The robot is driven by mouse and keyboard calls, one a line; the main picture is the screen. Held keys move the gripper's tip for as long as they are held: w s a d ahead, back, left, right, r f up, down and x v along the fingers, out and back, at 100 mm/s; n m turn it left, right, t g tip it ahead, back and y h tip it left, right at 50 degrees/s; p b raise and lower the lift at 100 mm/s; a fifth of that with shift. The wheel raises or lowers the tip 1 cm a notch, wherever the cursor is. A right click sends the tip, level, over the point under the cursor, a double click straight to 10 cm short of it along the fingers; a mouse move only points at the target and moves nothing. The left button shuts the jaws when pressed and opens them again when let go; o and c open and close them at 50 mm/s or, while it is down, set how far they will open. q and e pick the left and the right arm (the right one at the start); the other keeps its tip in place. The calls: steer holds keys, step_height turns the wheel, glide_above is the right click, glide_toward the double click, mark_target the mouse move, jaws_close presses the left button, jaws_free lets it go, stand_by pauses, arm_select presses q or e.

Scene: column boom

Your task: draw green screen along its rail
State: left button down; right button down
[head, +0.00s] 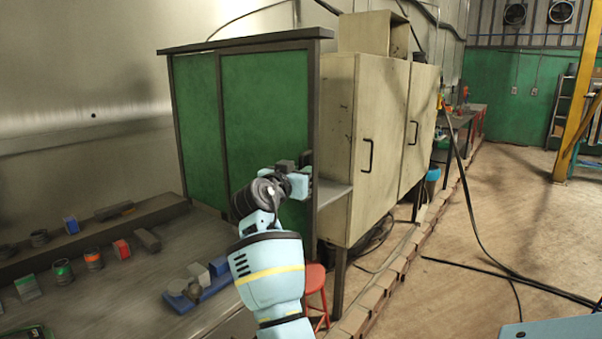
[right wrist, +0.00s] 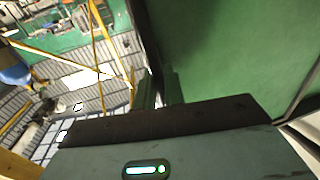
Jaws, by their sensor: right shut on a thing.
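The green screen (head: 265,110) is a framed panel standing at the far end of the bench, under a dark top rail (head: 245,41). A second green panel (head: 197,110) adjoins it on the left. My right gripper (head: 300,176) is at the screen's lower right edge, beside the dark upright post, and is shut on the screen there. The exact grip is hidden by the gripper itself. In the right wrist view the green screen (right wrist: 225,45) fills the upper right, above a dark finger pad (right wrist: 165,120). My left gripper is not in view.
A beige cabinet (head: 378,140) stands just right of the screen. The bench (head: 130,262) carries several small parts and a blue holder (head: 200,290). A red stool (head: 315,285) is below the bench end. Open floor with cables (head: 470,262) lies right.

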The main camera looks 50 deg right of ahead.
steer(key=c, duration=1.6)
jaws_free()
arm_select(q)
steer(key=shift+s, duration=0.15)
arm_select(e)
steer(key=shift+a, duration=0.1)
